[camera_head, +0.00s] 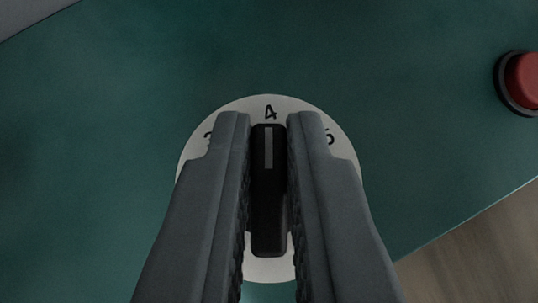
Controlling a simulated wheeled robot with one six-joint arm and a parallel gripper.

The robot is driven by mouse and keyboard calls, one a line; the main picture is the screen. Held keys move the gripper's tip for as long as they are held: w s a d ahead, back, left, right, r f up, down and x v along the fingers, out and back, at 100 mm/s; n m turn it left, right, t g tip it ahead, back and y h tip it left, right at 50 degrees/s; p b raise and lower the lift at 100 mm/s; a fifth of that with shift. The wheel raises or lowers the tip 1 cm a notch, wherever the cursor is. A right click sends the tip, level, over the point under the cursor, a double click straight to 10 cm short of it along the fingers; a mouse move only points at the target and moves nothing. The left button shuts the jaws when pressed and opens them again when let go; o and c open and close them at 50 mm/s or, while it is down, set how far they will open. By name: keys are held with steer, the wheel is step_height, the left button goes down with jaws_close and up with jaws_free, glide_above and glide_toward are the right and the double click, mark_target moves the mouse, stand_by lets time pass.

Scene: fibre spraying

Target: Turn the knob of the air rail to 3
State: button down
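The knob (269,190) is a black bar with a pale grey pointer stripe, on a round white dial (262,104). The stripe points up to the number 4. A partly hidden digit shows at the dial's left and another, looking like 5, at its right. My gripper (268,128) straddles the knob with one finger on each side. Narrow gaps show between the fingers and the knob near the tips, so the fingers look apart from it. The lower part of the dial is mostly hidden behind the fingers.
The dial sits on a dark green panel (120,110). A red button (524,80) with a black collar is at the upper right. The panel's edge runs diagonally at the lower right, with a brownish surface (480,255) beyond it. The panel around the dial is clear.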

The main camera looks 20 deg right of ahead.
steer(key=shift+n+t+y, duration=0.4)
steer(key=shift+n+y, duration=1.7)
steer(key=shift+n, duration=0.7)
steer(key=c, duration=1.5)
jaws_free()
steer(key=v, duration=1.7)
steer(key=shift+s+d+r, duration=0.1)
steer(key=shift+s, duration=0.05)
